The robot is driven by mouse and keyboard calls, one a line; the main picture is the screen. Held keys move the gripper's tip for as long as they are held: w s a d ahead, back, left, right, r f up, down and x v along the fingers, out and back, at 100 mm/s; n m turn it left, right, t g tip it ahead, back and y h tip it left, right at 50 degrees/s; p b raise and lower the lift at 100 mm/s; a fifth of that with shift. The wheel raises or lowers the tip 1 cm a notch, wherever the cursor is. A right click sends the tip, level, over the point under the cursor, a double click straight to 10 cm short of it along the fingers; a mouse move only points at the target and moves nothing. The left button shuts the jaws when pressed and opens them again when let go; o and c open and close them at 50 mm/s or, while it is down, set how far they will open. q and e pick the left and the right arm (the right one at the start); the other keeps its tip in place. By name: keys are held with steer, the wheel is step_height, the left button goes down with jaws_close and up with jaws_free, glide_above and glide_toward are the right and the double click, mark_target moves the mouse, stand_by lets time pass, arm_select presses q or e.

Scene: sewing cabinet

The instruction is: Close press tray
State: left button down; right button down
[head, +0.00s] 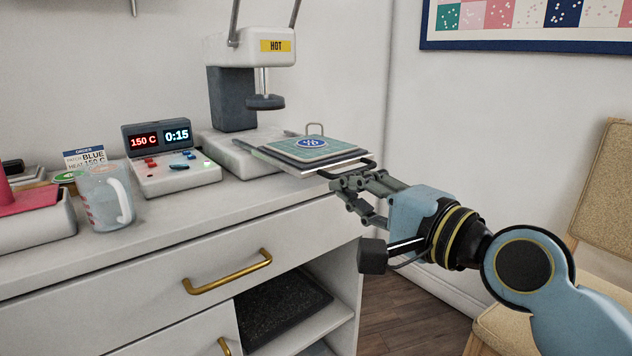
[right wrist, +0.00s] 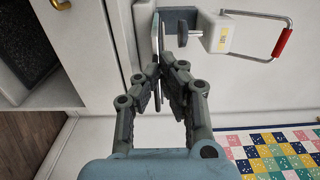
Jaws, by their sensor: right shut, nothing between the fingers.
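The heat press (head: 265,47), white with a yellow HOT label, stands on the counter with its dark round pad raised. Its press tray (head: 330,169) sticks out toward the counter's front right corner. A teal gridded cloth with a round blue patch (head: 311,143) lies on it. The press also shows in the right wrist view (right wrist: 232,36), beyond my fingers (right wrist: 164,72). My left gripper is not in view.
Left of the press stand a control box (head: 175,172) reading 150 C and 0:15, a glass mug (head: 103,197) and an order card (head: 85,158). A drawer with a brass handle (head: 228,272) is below. A chair (head: 603,200) stands at right.

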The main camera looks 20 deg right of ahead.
mark_target(303, 168)
steer(key=b+x, duration=0.1)
steer(key=x, duration=0.5)
steer(key=shift+w, duration=0.15)
steer(key=shift+w+a, duration=0.15)
steer(key=shift+w, duration=0.15)
steer(key=shift+w+a, duration=0.1)
steer(key=shift+w, duration=0.2)
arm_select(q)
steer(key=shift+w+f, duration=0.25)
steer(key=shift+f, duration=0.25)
